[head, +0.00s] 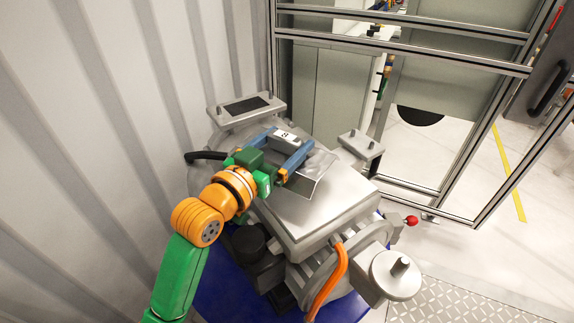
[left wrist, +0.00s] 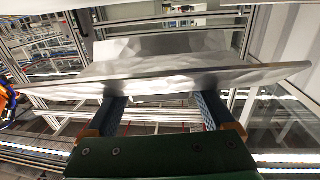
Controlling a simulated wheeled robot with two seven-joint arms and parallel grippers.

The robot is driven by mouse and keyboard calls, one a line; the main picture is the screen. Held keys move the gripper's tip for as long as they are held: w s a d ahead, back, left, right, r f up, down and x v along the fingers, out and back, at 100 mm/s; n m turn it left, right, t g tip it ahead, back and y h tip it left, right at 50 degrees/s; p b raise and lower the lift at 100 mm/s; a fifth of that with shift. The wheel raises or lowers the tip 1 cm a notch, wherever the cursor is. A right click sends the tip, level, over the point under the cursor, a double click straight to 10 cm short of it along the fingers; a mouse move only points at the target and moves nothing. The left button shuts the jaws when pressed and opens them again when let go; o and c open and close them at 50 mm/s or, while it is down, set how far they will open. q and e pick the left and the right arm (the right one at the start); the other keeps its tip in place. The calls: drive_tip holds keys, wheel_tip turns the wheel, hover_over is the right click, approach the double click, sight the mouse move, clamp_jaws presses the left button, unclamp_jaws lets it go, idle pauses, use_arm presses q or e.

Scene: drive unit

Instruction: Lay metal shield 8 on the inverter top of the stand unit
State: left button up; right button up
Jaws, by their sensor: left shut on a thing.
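Metal shield 8 (head: 318,168) is a thin bent sheet of shiny metal, with a white label marked 8 near my gripper's tips. My left gripper (head: 289,141), with blue fingers, is shut on it and holds it over the rear part of the drive unit. The silver inverter top (head: 305,212) is a flat cover in front of and below the shield. I cannot tell whether the two touch. In the left wrist view the shield (left wrist: 170,65) spans the picture above the fingertips (left wrist: 160,98). My right gripper is not in view.
The stand unit rests on a blue round base (head: 215,290). An orange cable (head: 328,280) rises at its front. A corrugated wall (head: 90,120) is close on the left. An aluminium frame (head: 420,55) stands behind and right. Clear floor (head: 480,245) lies at the right.

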sight(287, 158)
use_arm(q)
drive_tip(key=f, duration=0.2)
drive_tip(key=w+f, duration=0.1)
drive_tip(key=f, duration=0.1)
drive_tip(key=shift+w+d, duration=0.1)
drive_tip(key=shift+d, duration=0.05)
drive_tip(key=shift+f, duration=0.2)
drive_tip(key=shift+f, duration=0.1)
drive_tip(key=o, duration=1.4)
